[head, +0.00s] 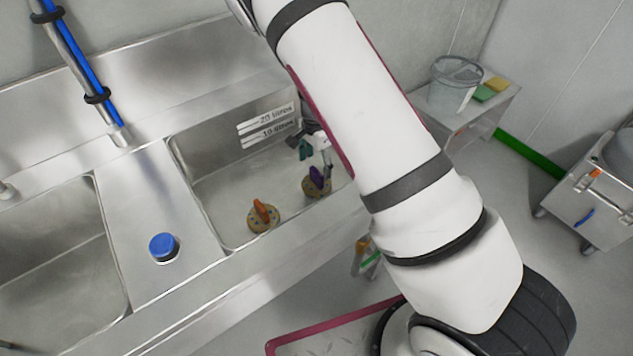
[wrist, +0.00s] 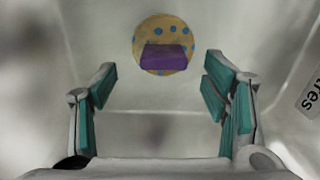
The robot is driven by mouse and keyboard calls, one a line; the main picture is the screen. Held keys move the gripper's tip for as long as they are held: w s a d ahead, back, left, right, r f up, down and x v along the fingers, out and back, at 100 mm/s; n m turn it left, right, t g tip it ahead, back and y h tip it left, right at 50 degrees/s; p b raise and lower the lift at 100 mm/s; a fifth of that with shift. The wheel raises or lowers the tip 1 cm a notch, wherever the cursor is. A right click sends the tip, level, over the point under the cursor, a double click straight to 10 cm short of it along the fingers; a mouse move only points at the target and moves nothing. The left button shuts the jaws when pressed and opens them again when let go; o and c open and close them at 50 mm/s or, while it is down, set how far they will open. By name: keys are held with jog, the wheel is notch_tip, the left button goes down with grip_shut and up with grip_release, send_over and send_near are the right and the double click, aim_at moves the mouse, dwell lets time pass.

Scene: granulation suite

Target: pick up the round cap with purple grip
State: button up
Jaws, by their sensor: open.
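The round cap with purple grip (head: 317,182) lies in the right sink basin in the head view, partly hidden by my gripper. In the wrist view the round cap (wrist: 161,29) is a tan disc with blue dots and a purple bar across it. My gripper (wrist: 163,92) is open and empty, with teal pads on its fingers. The cap shows beyond the fingertips, between them and near the top of the picture. In the head view my gripper (head: 314,148) is inside the basin, close to the cap, mostly hidden by my arm.
A similar cap with an orange grip (head: 262,214) lies to the left in the same basin (head: 215,195). A blue-topped knob (head: 164,247) stands on the sink deck. Basin walls surround my gripper. A bucket (head: 453,84) stands on a side table at the back right.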

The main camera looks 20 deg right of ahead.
aim_at(316, 171)
jog(key=f, duration=0.5)
jog(key=shift+w+d, duration=0.1)
jog(key=shift+w, duration=0.15)
jog(key=shift+r, duration=0.1)
jog(key=c, duration=1.5)
